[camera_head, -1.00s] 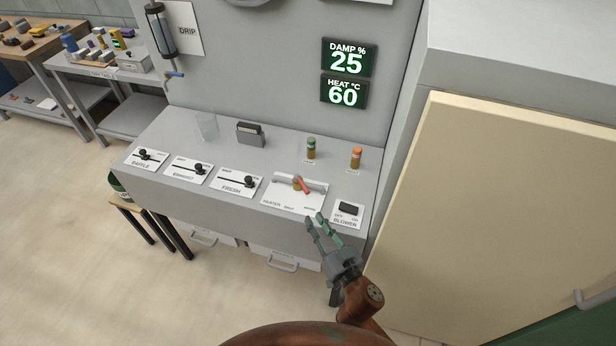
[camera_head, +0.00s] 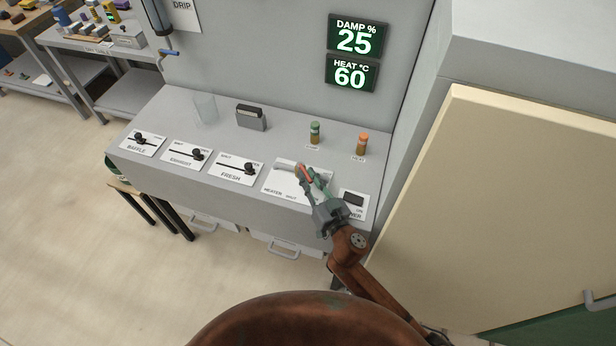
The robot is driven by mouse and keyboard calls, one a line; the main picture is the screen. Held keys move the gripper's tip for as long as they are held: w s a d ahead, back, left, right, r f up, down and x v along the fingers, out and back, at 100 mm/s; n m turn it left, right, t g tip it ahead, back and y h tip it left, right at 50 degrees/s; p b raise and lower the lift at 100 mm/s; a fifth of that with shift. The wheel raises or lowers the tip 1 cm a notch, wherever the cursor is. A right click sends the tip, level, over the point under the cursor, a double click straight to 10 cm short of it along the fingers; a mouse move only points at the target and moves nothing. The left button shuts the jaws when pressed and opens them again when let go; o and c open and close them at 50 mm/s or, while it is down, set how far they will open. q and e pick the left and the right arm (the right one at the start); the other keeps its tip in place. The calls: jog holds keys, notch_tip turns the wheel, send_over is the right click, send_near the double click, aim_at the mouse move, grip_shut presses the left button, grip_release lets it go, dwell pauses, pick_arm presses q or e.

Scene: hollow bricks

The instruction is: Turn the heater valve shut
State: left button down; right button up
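The heater valve (camera_head: 302,171) is a red-orange lever on a white plate marked HEATER (camera_head: 277,180), on the sloped front of the grey console. My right gripper (camera_head: 309,176) reaches over the plate from the lower right. Its fingers are apart, with their tips at the lever, and they hide part of the lever and the right part of the plate. I cannot tell whether they touch the lever. The heat display (camera_head: 351,73) reads 60. My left gripper is not in view.
Baffle (camera_head: 141,141), exhaust (camera_head: 188,154) and fresh (camera_head: 237,169) sliders lie left of the heater plate. The blower switch (camera_head: 353,200) is close to the right, partly behind my gripper. A cream panel (camera_head: 500,210) bounds the right side.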

grip_shut()
dwell(0.6)
